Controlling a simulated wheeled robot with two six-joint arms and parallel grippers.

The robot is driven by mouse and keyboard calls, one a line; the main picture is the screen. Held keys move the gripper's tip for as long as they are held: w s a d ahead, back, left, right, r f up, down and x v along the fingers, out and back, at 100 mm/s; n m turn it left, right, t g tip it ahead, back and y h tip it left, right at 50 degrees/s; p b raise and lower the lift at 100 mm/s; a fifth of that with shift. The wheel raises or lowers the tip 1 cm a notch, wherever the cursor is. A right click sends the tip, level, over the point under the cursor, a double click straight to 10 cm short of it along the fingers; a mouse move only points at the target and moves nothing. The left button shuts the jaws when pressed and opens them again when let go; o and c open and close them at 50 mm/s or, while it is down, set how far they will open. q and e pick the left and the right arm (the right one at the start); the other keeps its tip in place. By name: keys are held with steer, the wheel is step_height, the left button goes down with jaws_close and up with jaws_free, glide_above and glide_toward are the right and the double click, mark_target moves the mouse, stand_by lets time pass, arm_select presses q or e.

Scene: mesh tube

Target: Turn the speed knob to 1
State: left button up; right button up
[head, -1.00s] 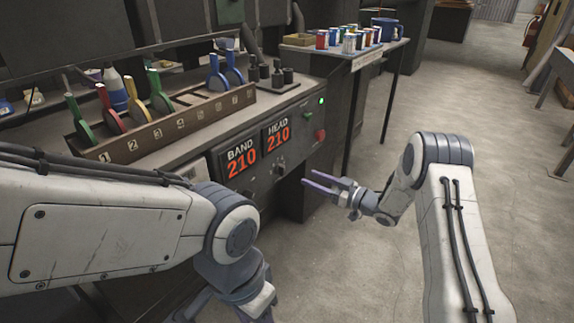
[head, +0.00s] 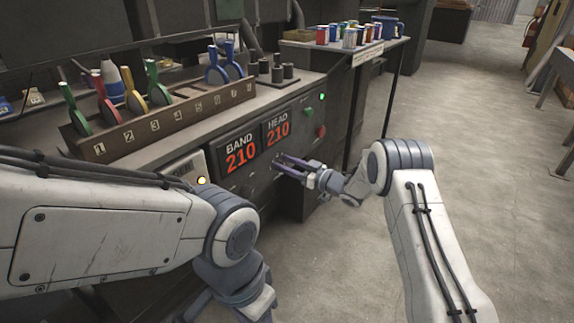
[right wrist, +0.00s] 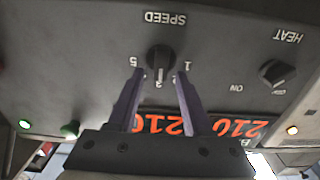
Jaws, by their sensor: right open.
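The dark SPEED knob (right wrist: 160,58) is on the panel in the right wrist view, which shows the panel upside down. Its dial numbers include 5, 3 and 1. The knob's pale pointer mark appears to face 3, at the picture's bottom. My right gripper (right wrist: 160,73) is open. Its two purple fingers reach toward the panel, one tip on each side of the knob's lower part; I cannot tell whether they touch it. In the head view my right gripper (head: 278,164) is at the panel below the HEAD display and covers the knob. My left gripper is out of view.
A HEAT knob (right wrist: 277,73) sits beside the SPEED knob. The BAND display (head: 240,153) and HEAD display (head: 277,129) both read 210. Green (head: 308,113) and red (head: 320,131) buttons are to their right. A lever rack (head: 160,125) stands above. Open floor lies right.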

jaws_close()
steer(key=shift+n, duration=0.3)
steer(key=shift+s+a+f+n+b, duration=0.15)
steer(key=shift+s+f+n+b, duration=0.15)
steer(key=shift+n+b, duration=1.8)
steer(key=shift+s+a+f+n+b, duration=0.25)
steer(key=shift+n+b, duration=0.9)
steer(key=shift+n, duration=1.9)
steer(key=shift+s+a+f+n+b, duration=0.1)
steer(key=shift+s+f+n+b, duration=0.2)
steer(key=shift+n+b, duration=1.8)
steer(key=shift+w+d+n+p, duration=0.1)
steer(key=shift+n+p, duration=0.4)
steer(key=shift+n, duration=0.05)
jaws_free()
